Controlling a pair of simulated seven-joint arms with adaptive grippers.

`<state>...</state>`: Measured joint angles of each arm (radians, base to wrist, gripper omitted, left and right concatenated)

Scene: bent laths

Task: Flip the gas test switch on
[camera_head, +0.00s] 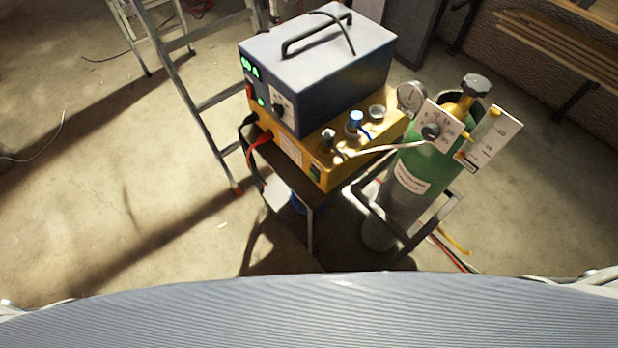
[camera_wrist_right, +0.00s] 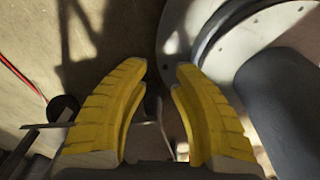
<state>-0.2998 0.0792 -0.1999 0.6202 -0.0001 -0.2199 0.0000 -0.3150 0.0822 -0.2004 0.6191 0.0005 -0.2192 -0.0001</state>
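A dark blue welding machine (camera_head: 318,68) with a lit green display stands on a yellow box (camera_head: 293,150) on a cart, in the head view. The yellow box's front carries a small dark switch-like part with a green patch (camera_head: 315,168). I cannot tell for certain whether it is the gas test switch, or its position. In the right wrist view my right gripper (camera_wrist_right: 162,68) shows two yellow fingers with a gap between the tips; it is open and holds nothing. Neither gripper shows in the head view, and both are away from the machine.
A green and grey gas cylinder (camera_head: 424,168) with gauge (camera_head: 411,96) and flowmeter (camera_head: 492,140) stands right of the cart. A pale hose (camera_head: 385,149) runs between cylinder and yellow box. A ladder (camera_head: 190,85) stands behind left. Floor at the left is mostly clear.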

